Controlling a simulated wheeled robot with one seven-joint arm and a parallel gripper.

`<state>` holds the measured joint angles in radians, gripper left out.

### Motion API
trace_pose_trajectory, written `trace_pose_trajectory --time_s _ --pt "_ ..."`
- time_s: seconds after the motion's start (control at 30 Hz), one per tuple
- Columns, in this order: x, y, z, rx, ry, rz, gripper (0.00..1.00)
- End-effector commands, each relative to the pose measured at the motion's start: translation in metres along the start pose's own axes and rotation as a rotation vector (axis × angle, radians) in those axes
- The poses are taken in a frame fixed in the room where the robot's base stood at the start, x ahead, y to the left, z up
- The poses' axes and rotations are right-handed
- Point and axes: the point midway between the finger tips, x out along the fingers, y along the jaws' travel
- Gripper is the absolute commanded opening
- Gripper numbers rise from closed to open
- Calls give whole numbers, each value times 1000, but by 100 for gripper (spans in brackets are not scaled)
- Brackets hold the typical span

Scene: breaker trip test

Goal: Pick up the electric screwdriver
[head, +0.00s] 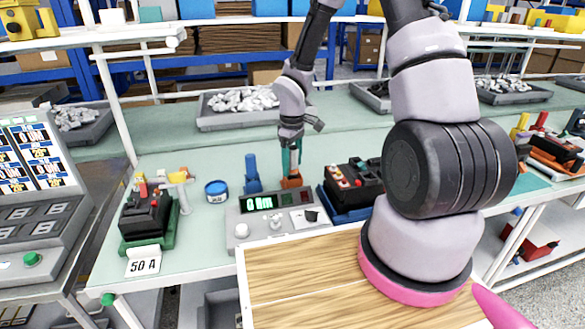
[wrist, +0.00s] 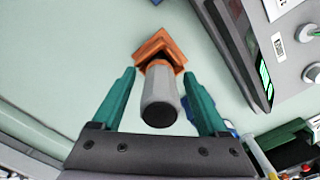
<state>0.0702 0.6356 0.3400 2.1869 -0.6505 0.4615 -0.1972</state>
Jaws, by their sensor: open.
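The electric screwdriver appears to be the grey cylinder with a dark end cap (wrist: 160,100) in the wrist view. It stands at an orange holder (wrist: 160,48), which shows in the head view as a small orange block (head: 291,182) behind the grey tester. My gripper (wrist: 160,88) is open, with its teal fingers on either side of the grey body and visible gaps to both. In the head view my gripper (head: 290,160) points down just above the orange holder and hides most of the screwdriver.
A grey tester (head: 262,228) with a green display stands in front of the holder. A blue upright tool (head: 252,173) and a blue tin (head: 216,191) are to its left. A black breaker (head: 352,186) on a blue base is to its right. A grey parts tray (head: 238,120) lies behind.

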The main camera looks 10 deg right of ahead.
Motion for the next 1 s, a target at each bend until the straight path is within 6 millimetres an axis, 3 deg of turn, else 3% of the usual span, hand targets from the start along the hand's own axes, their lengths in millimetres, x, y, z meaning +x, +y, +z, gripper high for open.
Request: trace_pose_trajectory --time_s 0.1,0.33,0.53,0.83,1.0 --pt "10 0 0 -1 -1 0 76" --pt "10 0 0 0 1 1 76" --pt "10 0 0 1 1 1 0" --pt "8 1 -1 1 2 2 0" --pt "-14 2 -1 4 4 4 0"
